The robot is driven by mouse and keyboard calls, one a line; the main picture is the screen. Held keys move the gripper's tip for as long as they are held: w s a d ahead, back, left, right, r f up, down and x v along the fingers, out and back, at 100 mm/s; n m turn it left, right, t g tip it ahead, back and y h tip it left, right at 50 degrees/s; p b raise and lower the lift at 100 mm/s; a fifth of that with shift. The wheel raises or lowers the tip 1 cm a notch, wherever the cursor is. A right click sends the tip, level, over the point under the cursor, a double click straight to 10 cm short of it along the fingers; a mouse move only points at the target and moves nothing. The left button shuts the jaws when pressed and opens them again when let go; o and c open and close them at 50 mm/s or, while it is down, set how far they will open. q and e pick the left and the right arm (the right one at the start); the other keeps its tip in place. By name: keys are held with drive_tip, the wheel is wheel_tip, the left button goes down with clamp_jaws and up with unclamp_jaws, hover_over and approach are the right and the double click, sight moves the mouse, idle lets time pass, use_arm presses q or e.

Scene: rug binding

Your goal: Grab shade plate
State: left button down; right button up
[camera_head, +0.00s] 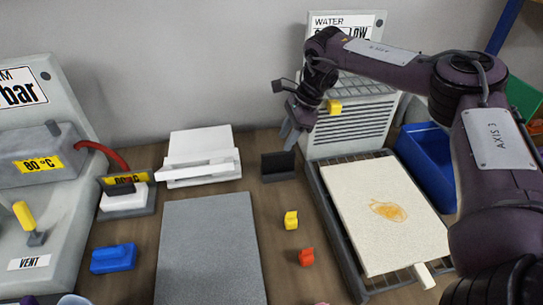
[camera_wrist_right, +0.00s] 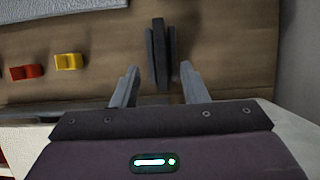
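A small dark plate (camera_head: 278,163) stands upright in a dark base on the table, left of the rug rack; I take it to be the shade plate. In the right wrist view the dark plate (camera_wrist_right: 158,50) is seen edge-on, straight ahead of the fingers. My right gripper (camera_head: 291,134) is above and close to the plate in the head view. In the wrist view the right gripper (camera_wrist_right: 159,78) is open, its fingers apart with nothing held. The plate lies in line with the gap; whether its top is between the fingertips I cannot tell. My left gripper is not in view.
A cream rug (camera_head: 385,215) with an orange stain lies on a rack at right, beside a blue bin (camera_head: 428,165). A grey mat (camera_head: 210,245), white stand (camera_head: 200,155), yellow clip (camera_head: 291,220), red clip (camera_head: 306,257) and blue block (camera_head: 113,259) are on the table.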

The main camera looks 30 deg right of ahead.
sight(280, 153)
drive_tip(key=shift+s+a+f, duration=0.1)
drive_tip(key=shift+a+f, duration=0.1)
drive_tip(key=shift+f, duration=0.15)
drive_tip(key=p+x, duration=0.2)
drive_tip(key=x, duration=0.3)
drive_tip(key=shift+f, duration=0.25)
drive_tip(key=shift+w+a+f, duration=0.15)
drive_tip(key=shift+w+f, duration=0.1)
drive_tip(key=shift+f, duration=0.25)
drive_tip(key=shift+f, duration=0.25)
drive_tip(key=shift+c, duration=0.3)
clamp_jaws()
